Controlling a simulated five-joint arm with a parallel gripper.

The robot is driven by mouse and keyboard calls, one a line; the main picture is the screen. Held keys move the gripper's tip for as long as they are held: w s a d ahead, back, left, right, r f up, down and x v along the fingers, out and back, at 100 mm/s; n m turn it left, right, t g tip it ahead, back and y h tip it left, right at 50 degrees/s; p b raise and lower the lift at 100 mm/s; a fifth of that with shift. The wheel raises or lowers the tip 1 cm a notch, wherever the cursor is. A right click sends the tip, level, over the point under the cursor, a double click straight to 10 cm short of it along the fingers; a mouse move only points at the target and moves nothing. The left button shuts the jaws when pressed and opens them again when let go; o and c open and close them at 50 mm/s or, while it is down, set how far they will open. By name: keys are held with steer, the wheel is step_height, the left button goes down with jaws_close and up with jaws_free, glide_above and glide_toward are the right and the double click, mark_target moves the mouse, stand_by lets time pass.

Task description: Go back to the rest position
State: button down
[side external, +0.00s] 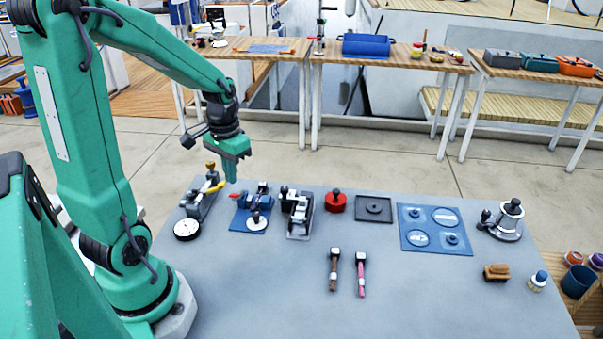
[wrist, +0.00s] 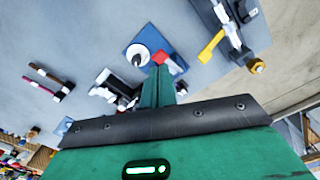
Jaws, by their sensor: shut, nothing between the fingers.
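My green gripper (side external: 231,178) points down above the back left part of the grey table (side external: 300,270). Its fingers are together with nothing between them. It hangs over the area of a blue plate (side external: 240,222) that bears a blue device with a red handle and a white round part. In the wrist view the shut fingers (wrist: 161,75) reach up toward this blue plate (wrist: 168,35). The gripper appears above these things, apart from them.
A device with a yellow lever (side external: 212,188) stands close left of the gripper. A grey device (side external: 298,212), a red round piece (side external: 336,201), a black tray (side external: 358,209), a blue mat (side external: 408,240) and a winch (side external: 503,221) stand rightward. Two hammers (side external: 334,270) lie in front; the front left tabletop is clear.

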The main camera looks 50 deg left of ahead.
steer(key=shift+d, duration=0.1)
stand_by(0.5)
steer(key=s+d+r+m+t, duration=0.1)
steer(key=s+d+r+t, duration=0.1)
steer(key=d+r, duration=0.4)
steer(key=s+d+r+m+t, duration=0.2)
steer(key=d+r+t, duration=0.1)
steer(key=d+r, duration=0.3)
steer(key=d, duration=0.2)
steer(key=shift+s+d+r+t, duration=0.25)
steer(key=shift+s+d+t, duration=0.05)
steer(key=shift+s, duration=0.05)
